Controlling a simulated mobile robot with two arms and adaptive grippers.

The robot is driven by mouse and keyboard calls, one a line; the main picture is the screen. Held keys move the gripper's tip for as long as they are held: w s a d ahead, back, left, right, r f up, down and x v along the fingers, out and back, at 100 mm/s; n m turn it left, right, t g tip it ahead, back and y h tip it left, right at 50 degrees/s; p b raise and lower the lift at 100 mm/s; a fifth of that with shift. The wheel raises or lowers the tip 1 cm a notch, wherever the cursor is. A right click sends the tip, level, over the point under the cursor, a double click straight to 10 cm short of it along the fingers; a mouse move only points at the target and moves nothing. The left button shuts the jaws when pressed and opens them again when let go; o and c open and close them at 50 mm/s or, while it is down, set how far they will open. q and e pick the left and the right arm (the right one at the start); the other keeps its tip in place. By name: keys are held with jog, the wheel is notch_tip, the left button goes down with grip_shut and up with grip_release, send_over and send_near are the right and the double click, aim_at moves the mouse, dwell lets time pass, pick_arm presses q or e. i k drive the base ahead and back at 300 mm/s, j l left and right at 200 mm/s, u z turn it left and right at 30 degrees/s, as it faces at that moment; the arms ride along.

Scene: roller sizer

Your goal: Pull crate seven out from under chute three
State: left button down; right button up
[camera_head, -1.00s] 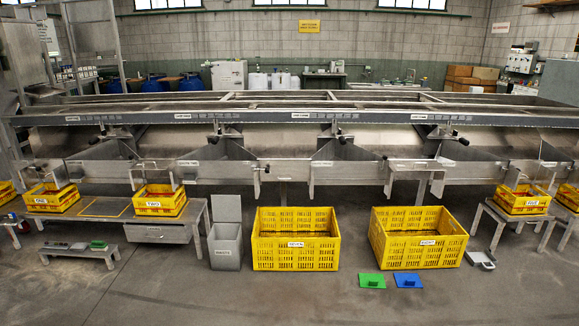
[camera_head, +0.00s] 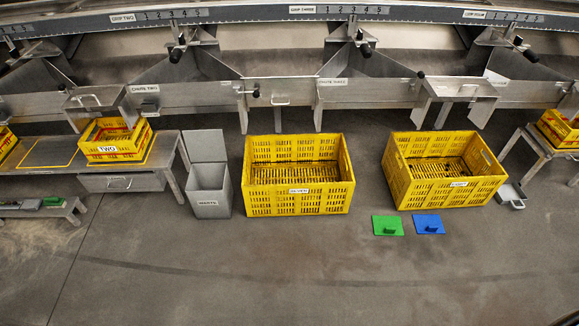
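Crate seven (camera_head: 297,201) is a large yellow slatted crate with a white label reading SEVEN. It stands on the floor in the middle of the head view and looks empty. Chute three (camera_head: 345,94) is a grey metal chute with a label, above and behind the crate. A small handle (camera_head: 280,101) sits on the metal front left of that label. The crate's front and open top show clear of the chute. Neither of my grippers is in view.
A second large yellow crate (camera_head: 444,189) stands to the right. A grey waste bin (camera_head: 209,199) with a raised lid stands close on the left. A green plate (camera_head: 387,226) and a blue plate (camera_head: 429,224) lie on the floor at front right. The floor in front is clear.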

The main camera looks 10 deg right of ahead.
aim_at(343, 190)
jog(key=i+j+z, duration=0.25)
jog(key=i+z, duration=0.15)
jog(key=i+j+z, duration=0.8)
